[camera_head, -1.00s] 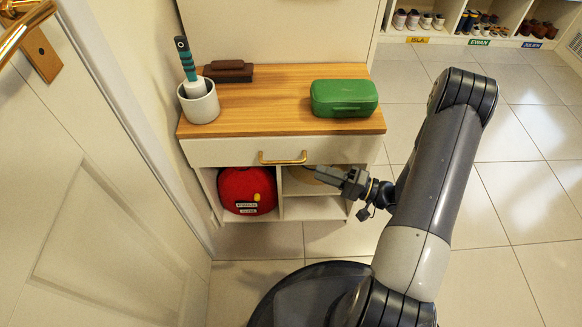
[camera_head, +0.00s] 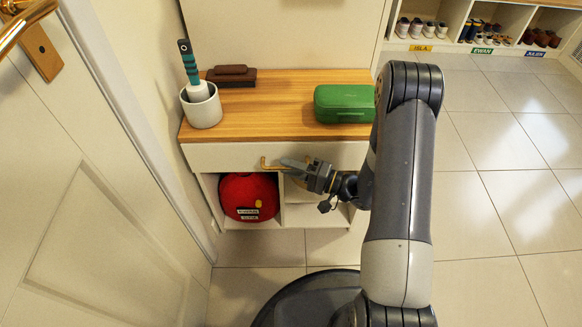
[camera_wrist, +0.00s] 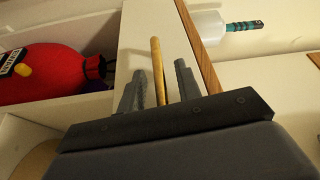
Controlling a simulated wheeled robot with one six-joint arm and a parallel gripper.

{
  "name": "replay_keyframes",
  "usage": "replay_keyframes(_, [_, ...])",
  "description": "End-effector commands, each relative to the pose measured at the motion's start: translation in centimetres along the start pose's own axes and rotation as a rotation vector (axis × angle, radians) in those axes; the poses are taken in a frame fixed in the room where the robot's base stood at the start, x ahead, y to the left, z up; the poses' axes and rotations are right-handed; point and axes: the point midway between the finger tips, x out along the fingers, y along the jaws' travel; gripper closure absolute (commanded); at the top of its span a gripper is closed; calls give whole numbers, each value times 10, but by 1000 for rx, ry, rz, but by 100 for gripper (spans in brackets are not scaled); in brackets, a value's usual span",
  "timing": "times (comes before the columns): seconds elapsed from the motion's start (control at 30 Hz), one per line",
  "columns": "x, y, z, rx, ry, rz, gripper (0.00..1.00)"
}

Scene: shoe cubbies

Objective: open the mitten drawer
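The drawer (camera_head: 222,156) is a white front under the wooden top of a small bench cabinet, and it looks closed. Its brass bar handle (camera_head: 265,163) is partly hidden by my gripper (camera_head: 288,164). In the wrist view, the handle (camera_wrist: 157,62) runs between the two grey fingers of my gripper (camera_wrist: 160,74). The fingers are apart, one on each side of the bar, with gaps visible, so my gripper is open. The drawer front (camera_wrist: 142,25) is behind the handle.
On the bench top (camera_head: 265,115) are a grey cup (camera_head: 202,106) with a teal-handled brush, a brown brush (camera_head: 231,75) and a green case (camera_head: 343,104). A red bag (camera_head: 248,197) fills the lower left cubby. A white door (camera_head: 80,210) stands at left. Tiled floor (camera_head: 485,220) is clear at right.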

Motion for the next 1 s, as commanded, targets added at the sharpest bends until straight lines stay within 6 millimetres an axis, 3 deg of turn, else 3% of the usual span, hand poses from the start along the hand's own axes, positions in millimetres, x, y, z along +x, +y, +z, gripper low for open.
replay_keyframes(0.17, [0, 0, 0, 0, 0, 0, 69])
replay_keyframes(0.53, [0, 0, 0, 0, 0, 0, 99])
replay_keyframes(1.0, [0, 0, 0, 0, 0, 0, 100])
